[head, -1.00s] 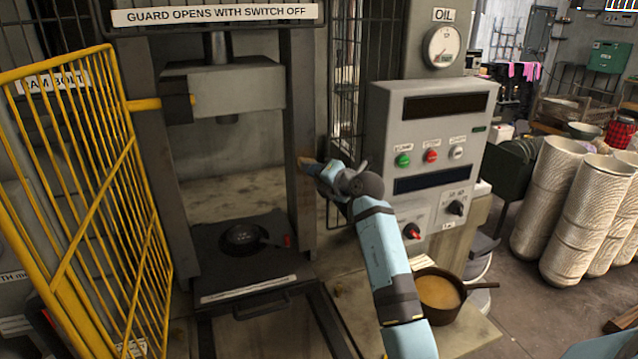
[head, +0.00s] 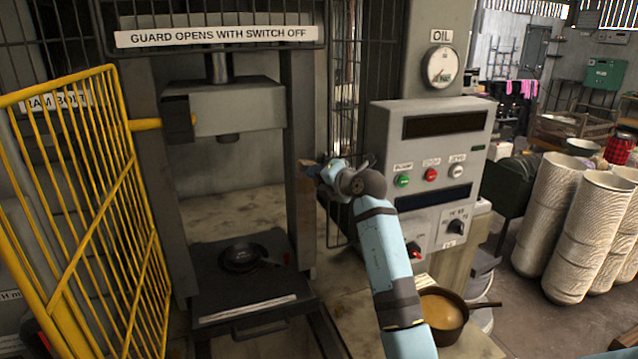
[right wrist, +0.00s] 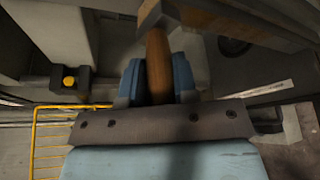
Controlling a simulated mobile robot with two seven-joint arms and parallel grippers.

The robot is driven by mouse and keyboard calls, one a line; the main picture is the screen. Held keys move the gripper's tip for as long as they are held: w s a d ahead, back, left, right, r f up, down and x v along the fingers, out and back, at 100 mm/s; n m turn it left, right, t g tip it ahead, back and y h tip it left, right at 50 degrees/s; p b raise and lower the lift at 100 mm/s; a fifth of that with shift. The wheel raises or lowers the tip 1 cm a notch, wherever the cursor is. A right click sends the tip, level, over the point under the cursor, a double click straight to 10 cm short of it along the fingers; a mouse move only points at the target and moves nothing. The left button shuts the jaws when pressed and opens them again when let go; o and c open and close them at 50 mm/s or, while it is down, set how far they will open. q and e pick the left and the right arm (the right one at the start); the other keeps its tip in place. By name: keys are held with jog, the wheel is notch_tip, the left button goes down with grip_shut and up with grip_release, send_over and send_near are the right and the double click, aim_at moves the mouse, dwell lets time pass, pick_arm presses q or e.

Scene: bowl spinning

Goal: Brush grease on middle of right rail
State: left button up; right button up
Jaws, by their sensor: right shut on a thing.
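The right rail (head: 299,120) is the grey upright on the right side of the press. My right gripper (head: 319,171) is beside it at about mid-height, shut on the brush. The brush's wooden handle (right wrist: 158,62) stands between the blue fingers in the right wrist view, and its wide head (right wrist: 205,17) is at the top there. In the head view the brush end meets the rail's outline; I cannot tell whether it touches. The rail's lower part (head: 305,235) looks brownish. A dark pot (head: 462,327) holds tan grease (head: 437,308). My left gripper is not in view.
A yellow guard gate (head: 90,200) stands open at the left. A control box (head: 385,140) with buttons stands just right of my right gripper. A dark pan (head: 242,257) lies on the press bed (head: 215,300). White cylinders (head: 590,230) stand at the right.

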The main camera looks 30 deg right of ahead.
jog(key=shift+r, duration=1.05)
jog(key=shift+s+a+f, duration=0.1)
jog(key=shift+s+f, duration=0.05)
jog(key=shift+s, duration=0.15)
jog(key=s+a, duration=0.2)
jog(key=s, duration=0.6)
jog(key=shift+w, duration=0.1)
jog(key=shift+w+d, duration=0.3)
jog(key=shift+w, duration=0.8)
jog(key=shift+w+d, duration=0.25)
jog(key=shift+w, duration=0.8)
jog(key=shift+w+d, duration=0.3)
jog(key=shift+w, duration=0.8)
jog(key=shift+w+d, duration=0.2)
jog(key=shift+w, duration=0.75)
